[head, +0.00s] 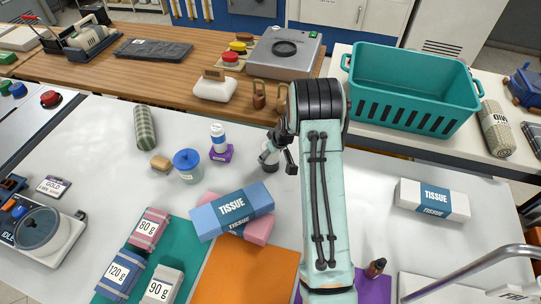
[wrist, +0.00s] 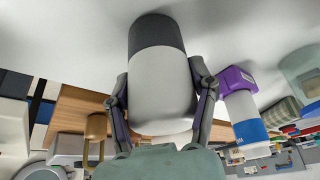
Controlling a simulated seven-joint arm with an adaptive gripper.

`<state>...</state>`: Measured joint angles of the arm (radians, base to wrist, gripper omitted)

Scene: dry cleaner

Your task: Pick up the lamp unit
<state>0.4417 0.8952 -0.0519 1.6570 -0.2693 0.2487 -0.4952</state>
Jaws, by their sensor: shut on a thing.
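The lamp unit appears to be the short cylinder with a light grey body and a dark end. It fills the middle of the wrist view (wrist: 161,95), its dark end toward the white table top. My gripper (wrist: 160,78) has one finger on each side of it and is shut on it. In the head view my gripper (head: 279,152) is at the middle of the white table, and the cylinder (head: 268,158) shows only in part beside the fingers. I cannot tell whether it touches the table.
A white and blue bottle (head: 219,139) on a purple base stands close on the left, with a blue-lidded jar (head: 187,166) beyond. A blue tissue box (head: 231,211) lies nearer. A teal basket (head: 410,88) stands back right.

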